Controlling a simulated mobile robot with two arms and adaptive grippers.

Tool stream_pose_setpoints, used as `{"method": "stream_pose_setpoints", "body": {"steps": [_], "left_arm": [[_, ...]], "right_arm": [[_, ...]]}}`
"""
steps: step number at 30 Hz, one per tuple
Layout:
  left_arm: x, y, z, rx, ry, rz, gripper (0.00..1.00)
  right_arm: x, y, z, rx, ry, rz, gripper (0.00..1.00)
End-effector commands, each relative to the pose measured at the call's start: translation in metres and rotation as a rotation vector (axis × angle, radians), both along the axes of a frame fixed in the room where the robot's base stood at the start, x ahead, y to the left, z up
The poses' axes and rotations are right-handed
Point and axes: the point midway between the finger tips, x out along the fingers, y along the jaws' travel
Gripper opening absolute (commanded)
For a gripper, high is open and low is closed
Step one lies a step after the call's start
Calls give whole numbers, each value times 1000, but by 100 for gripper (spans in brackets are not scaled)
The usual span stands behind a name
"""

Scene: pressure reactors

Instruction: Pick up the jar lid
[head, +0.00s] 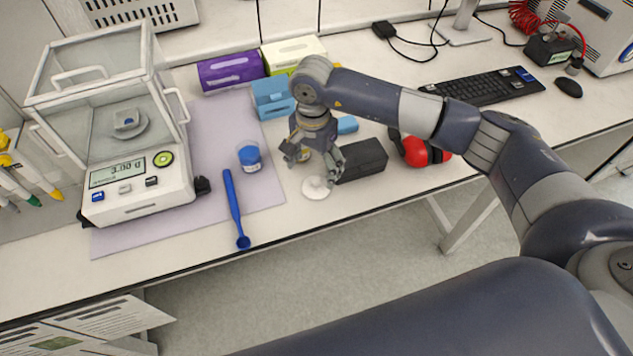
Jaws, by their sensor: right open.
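A small white round piece (315,188), which looks like the jar lid, lies flat on the bench near its front edge. My right gripper (313,166) points down just above and behind it, with its fingers spread and nothing seen between them. One finger is close to the white piece; I cannot tell whether they touch. A small jar with a blue label (250,159) stands to the left on the lilac mat (205,125). Part of another small yellowish object (304,155) shows behind the gripper, mostly hidden. My left gripper is not in view.
A black box (362,160) is close to the gripper's right, with red ear muffs (425,150) beyond. A blue spoon (234,208) lies on the left. A balance (135,185), a blue box (272,98) and purple box (231,71) stand behind and left.

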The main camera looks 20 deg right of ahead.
Motion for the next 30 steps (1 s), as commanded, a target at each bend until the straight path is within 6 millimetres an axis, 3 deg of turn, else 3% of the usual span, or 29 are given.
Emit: {"method": "stream_pose_setpoints", "body": {"steps": [7,12,20,25,30], "left_arm": [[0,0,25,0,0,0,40],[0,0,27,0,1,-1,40],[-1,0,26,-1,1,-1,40],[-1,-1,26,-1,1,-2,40],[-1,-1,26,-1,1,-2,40]], "right_arm": [[-8,-6,-28,-1,6,-1,78],[-6,-5,-49,1,2,0,78],[-5,-5,-52,1,0,0,78],[-5,-5,-52,1,0,0,44],[-6,-5,-52,1,2,-1,37]]}}
